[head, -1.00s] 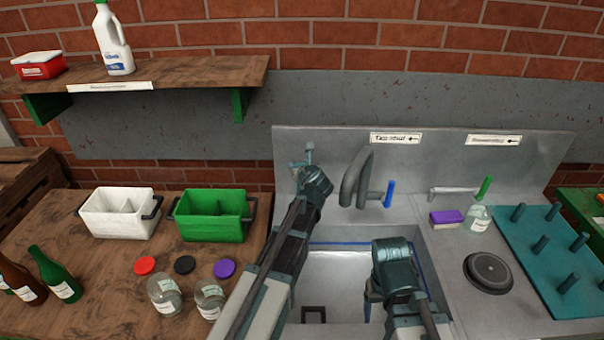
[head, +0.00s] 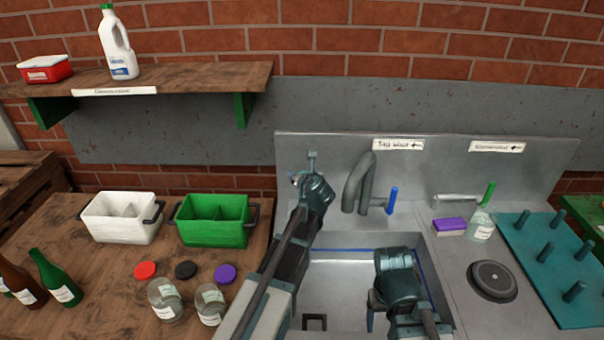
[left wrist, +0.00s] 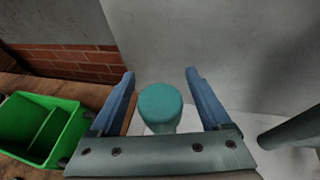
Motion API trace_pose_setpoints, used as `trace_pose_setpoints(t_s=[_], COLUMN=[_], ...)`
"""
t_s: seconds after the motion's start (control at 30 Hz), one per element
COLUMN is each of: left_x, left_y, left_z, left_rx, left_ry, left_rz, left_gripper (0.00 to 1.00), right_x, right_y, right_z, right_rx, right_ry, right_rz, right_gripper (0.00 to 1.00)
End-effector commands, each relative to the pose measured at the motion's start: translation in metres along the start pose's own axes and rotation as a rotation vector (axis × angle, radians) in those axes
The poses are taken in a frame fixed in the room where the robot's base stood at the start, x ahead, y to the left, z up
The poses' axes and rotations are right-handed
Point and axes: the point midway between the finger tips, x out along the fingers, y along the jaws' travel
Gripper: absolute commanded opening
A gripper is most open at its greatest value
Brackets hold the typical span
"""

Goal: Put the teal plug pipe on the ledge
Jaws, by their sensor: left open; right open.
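A teal, round-topped piece (left wrist: 160,103), which looks like the teal plug pipe, stands between the two blue fingers of my left gripper (left wrist: 160,92) in the left wrist view. The fingers are open, with a gap on both sides of it. In the head view my left gripper (head: 305,172) is at the sink's back left corner, and the arm hides most of what is there. My right gripper (head: 371,318) is low over the sink basin (head: 335,280), mostly hidden by its own wrist; no held object shows.
A grey tap (head: 357,180) with a blue lever (head: 391,200) stands right of my left gripper. A green crate (head: 213,222) and a white crate (head: 120,220) are on the wooden table. A wooden shelf (head: 190,78) hangs above. A teal peg board (head: 545,255) lies far right.

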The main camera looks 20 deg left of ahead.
Motion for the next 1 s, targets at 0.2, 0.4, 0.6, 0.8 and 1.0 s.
trace_pose_setpoints(t_s=[0.2, 0.4, 0.6, 0.8, 1.0], left_x=[-0.042, -0.083, -0.110, -0.120, -0.120], left_y=[0.001, 0.001, 0.001, 0.001, 0.000], left_z=[0.003, 0.003, 0.002, 0.001, 0.001], left_rx=[0.002, 0.002, 0.001, 0.000, 0.000], left_ry=[-0.001, 0.000, 0.000, 0.000, 0.000], left_rz=[-0.003, -0.003, -0.002, 0.000, 0.000], left_gripper=[0.81, 0.81, 0.81, 0.81, 0.81], right_x=[-0.019, -0.034, -0.044, -0.047, -0.046], right_y=[0.002, 0.003, 0.004, 0.004, 0.004], right_z=[0.001, 0.002, 0.003, 0.003, 0.003], right_rx=[0.000, 0.000, 0.000, 0.000, 0.000], right_ry=[0.000, 0.000, 0.000, 0.000, 0.000], right_rz=[0.000, 0.000, 0.000, 0.000, 0.000], right_gripper=[0.75, 0.75, 0.75, 0.75, 0.75])
